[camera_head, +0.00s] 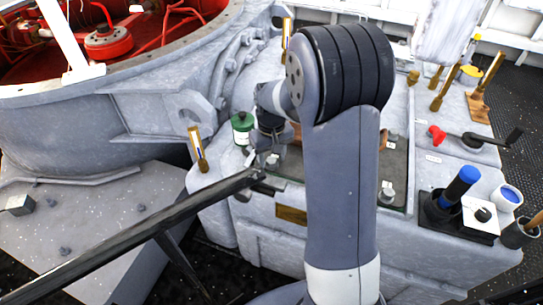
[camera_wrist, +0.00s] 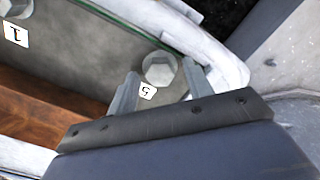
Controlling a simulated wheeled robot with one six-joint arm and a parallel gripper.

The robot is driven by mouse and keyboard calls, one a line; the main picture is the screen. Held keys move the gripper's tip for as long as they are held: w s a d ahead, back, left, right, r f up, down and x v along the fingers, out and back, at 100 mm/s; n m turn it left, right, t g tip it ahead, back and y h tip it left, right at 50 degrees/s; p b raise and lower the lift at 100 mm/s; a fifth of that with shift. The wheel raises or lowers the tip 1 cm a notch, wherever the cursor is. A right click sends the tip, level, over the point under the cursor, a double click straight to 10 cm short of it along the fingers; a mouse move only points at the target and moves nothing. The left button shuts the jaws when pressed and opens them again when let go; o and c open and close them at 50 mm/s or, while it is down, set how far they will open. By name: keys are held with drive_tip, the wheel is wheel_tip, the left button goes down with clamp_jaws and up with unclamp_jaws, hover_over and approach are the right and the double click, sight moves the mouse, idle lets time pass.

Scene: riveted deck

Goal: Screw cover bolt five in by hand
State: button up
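Bolt five (camera_wrist: 159,68) is a grey hex-head bolt beside a white label marked 5 (camera_wrist: 147,92), at the edge of the grey cover (camera_wrist: 80,62). My gripper (camera_wrist: 160,76) is open, with one finger on each side of the bolt head and a visible gap to each. The fingers do not clearly touch the bolt. How far the bolt is threaded in cannot be told. Bolt five is not discernible there.
Another bolt (camera_wrist: 17,8) stands by label 1. A green-topped jar (camera_head: 242,128) is close left of my gripper. A dark bar (camera_head: 130,237) crosses the front left. A blue-handled tool (camera_head: 459,186) and a red-handled tool (camera_head: 438,134) are at right.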

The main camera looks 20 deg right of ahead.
drive_tip(key=c, duration=0.9)
drive_tip(key=shift+m, duration=0.3)
drive_tip(key=shift+m+p, duration=0.8)
drive_tip(key=shift+m, duration=1.9)
drive_tip(key=o, duration=1)
